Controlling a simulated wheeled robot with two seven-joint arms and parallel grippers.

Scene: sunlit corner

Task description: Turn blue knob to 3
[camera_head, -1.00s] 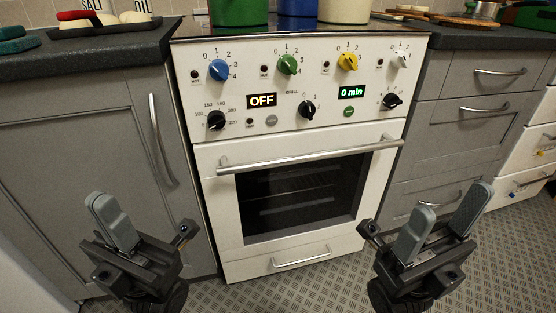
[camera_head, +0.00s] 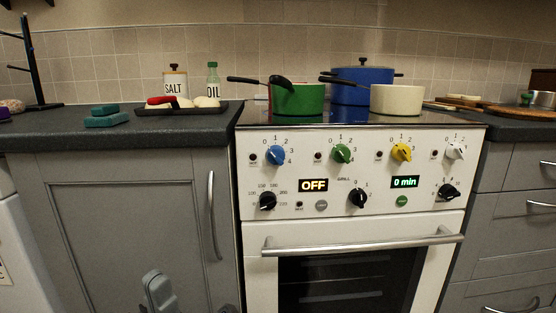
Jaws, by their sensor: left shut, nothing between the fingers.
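The blue knob (camera_head: 275,155) is at the upper left of the white stove's front panel (camera_head: 330,208), in the camera_head view. Numbers 0 to 4 are printed around it; its exact setting is too small to tell. My left gripper (camera_head: 160,290) is at the bottom edge, in front of the grey cabinet, below and left of the knob and apart from it. Its fingers look together and hold nothing; most of it is cut off by the frame. My right gripper is out of view.
Green (camera_head: 342,153), yellow (camera_head: 401,152) and white (camera_head: 455,150) knobs sit right of the blue one. Black knobs (camera_head: 268,201) are below. The oven handle (camera_head: 360,241) juts out under the panel. A green pot (camera_head: 297,99), blue pot (camera_head: 362,88) and cream pot (camera_head: 397,100) stand on top.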

